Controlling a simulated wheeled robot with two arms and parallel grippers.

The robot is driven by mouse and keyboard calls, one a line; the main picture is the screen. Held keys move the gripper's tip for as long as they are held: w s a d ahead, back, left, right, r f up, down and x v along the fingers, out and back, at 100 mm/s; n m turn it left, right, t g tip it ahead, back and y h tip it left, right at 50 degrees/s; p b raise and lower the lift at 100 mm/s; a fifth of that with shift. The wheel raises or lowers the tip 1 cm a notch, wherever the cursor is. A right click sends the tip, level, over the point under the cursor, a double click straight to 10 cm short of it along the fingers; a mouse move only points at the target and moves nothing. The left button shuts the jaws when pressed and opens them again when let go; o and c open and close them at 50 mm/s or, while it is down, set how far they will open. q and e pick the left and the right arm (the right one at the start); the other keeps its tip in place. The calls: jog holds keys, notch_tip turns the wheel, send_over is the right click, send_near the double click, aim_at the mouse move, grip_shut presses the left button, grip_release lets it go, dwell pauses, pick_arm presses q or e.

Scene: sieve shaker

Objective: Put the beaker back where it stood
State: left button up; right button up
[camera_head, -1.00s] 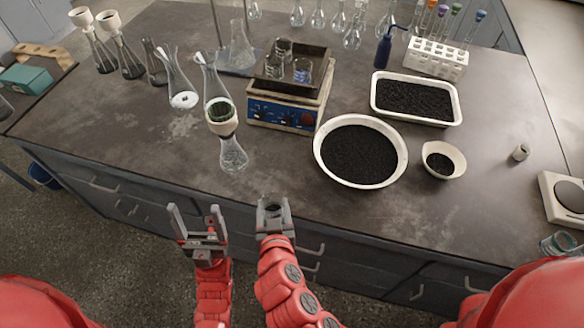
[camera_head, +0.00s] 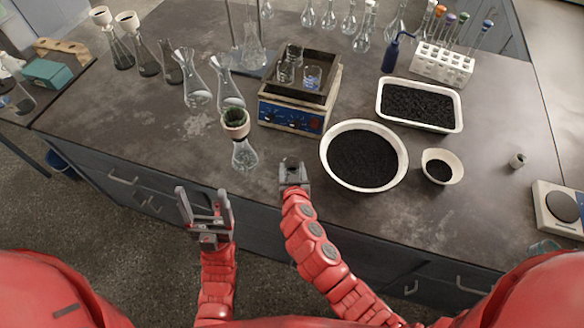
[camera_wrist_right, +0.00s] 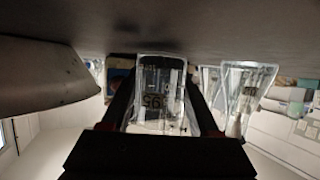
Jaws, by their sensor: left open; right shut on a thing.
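A clear glass beaker with dark markings (camera_wrist_right: 160,95) fills the middle of the right wrist view. My right gripper (camera_head: 293,169) is shut on it, one finger on each side. In the head view the gripper is at the table's front edge, between the funnel-topped flask and the large bowl; the beaker is hard to make out there. My left gripper (camera_head: 204,198) is open and empty, in front of the table edge. The shaker (camera_head: 291,117) stands behind the right gripper, with several small beakers (camera_head: 312,77) on its dark tray.
A flask with a green-filled funnel (camera_head: 244,155) stands close left of the right gripper. A large white bowl of black grains (camera_head: 327,157) is close on its right. A white tray (camera_head: 461,115) and small bowl (camera_head: 456,164) stand further right. The front-left table top (camera_head: 130,140) is clear.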

jog(key=shift+f, duration=0.35)
jog(key=shift+f, duration=0.1)
jog(key=o, duration=1.4)
jog(key=shift+o, duration=0.2)
